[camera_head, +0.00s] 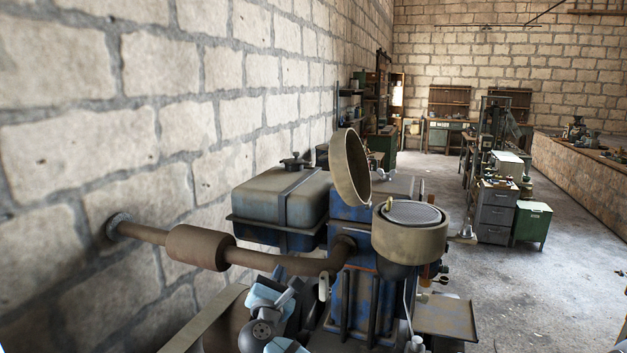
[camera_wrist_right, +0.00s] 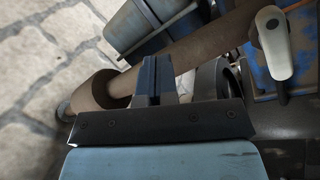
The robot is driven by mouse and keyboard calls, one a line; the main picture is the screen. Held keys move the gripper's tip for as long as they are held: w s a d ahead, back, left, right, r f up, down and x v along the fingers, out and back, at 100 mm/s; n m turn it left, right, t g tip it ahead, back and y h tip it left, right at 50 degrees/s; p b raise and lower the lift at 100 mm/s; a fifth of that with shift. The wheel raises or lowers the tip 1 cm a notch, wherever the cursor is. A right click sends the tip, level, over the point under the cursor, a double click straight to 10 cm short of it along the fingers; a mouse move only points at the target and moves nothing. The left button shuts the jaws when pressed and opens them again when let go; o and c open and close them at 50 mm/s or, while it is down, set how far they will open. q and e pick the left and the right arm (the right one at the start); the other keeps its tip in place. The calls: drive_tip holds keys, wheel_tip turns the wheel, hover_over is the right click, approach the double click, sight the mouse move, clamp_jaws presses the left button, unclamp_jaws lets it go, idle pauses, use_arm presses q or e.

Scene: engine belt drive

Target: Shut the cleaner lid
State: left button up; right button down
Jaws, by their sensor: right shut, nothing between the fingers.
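The cleaner (camera_head: 410,240) is a round, dusty tan bowl with a mesh disc on top, right of centre in the head view. Its round lid (camera_head: 350,167) stands open, nearly upright, to the left of the bowl. A small yellowish piece sits at the bowl's rim on that side. My right gripper (camera_head: 285,290) is low in the head view, below the rusty pipe and well apart from the lid. In the right wrist view its fingers (camera_wrist_right: 154,80) are shut with nothing between them. Neither lid nor bowl can be made out there. My left gripper is not in view.
A rusty pipe with a thick muffler (camera_head: 200,247) runs from the wall to the blue engine (camera_head: 360,300), close above my right gripper. A grey lever (camera_head: 323,287) stands just right of it. A tank (camera_head: 282,197) stands behind. Open floor lies right.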

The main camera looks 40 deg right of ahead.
wheel_tip(320, 180, up, 13)
drive_tip(key=s+d+m+g+h, duration=0.1)
drive_tip(key=d+m+g+h, duration=0.15)
drive_tip(key=g+h, duration=0.4)
use_arm(q)
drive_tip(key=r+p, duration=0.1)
drive_tip(key=p, duration=0.1)
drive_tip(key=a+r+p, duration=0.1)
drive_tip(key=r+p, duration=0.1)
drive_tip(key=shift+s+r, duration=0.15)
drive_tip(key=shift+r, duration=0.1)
use_arm(e)
drive_tip(key=w+d+r, duration=0.1)
drive_tip(key=d+r, duration=0.8)
drive_tip(key=shift+w+d+t+h, duration=0.15)
drive_tip(key=shift+w+t+h, duration=0.2)
drive_tip(key=shift+w+h, duration=0.1)
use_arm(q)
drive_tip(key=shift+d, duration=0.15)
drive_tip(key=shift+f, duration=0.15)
use_arm(e)
drive_tip(key=shift+s+d+r, duration=0.1)
drive_tip(key=shift+d, duration=0.05)
